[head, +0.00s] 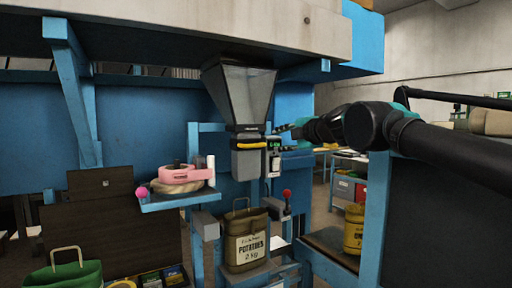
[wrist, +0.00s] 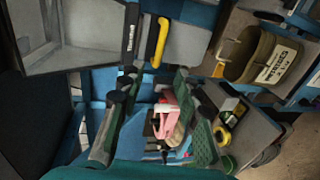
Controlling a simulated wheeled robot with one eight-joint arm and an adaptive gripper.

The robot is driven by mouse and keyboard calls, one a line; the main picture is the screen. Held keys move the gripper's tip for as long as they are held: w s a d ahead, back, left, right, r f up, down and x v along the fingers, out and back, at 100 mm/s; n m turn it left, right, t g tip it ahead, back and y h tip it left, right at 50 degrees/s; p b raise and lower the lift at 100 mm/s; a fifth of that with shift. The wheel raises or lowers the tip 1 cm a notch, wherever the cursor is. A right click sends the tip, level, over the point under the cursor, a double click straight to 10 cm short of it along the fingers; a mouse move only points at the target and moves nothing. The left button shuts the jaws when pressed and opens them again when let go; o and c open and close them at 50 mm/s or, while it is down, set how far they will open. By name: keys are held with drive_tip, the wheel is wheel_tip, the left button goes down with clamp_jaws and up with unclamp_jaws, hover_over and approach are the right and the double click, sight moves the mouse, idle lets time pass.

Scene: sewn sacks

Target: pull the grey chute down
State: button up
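The grey chute (head: 248,163) hangs under the grey funnel-shaped hopper (head: 240,95), with a yellow handle bar (head: 252,144) across its front. In the wrist view the picture is turned, and the chute (wrist: 190,45) with its yellow handle (wrist: 158,42) is at the top. My gripper (head: 284,129) is just right of the chute's top in the head view. In the wrist view my gripper (wrist: 155,85) is open, its two fingers apart with nothing held between them. The fingertips appear apart from the handle. A brown potato sack (head: 247,240) stands open below the chute.
A small box with a green display (head: 273,146) is beside the chute, close to my gripper. A green sack (head: 66,274) is at lower left. A yellow sack (head: 353,229) stands at right.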

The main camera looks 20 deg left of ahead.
sight(257, 145)
drive_tip(key=x, duration=1.6)
drive_tip(key=shift+f, duration=0.1)
drive_tip(key=shift+c, duration=0.6)
clamp_jaws()
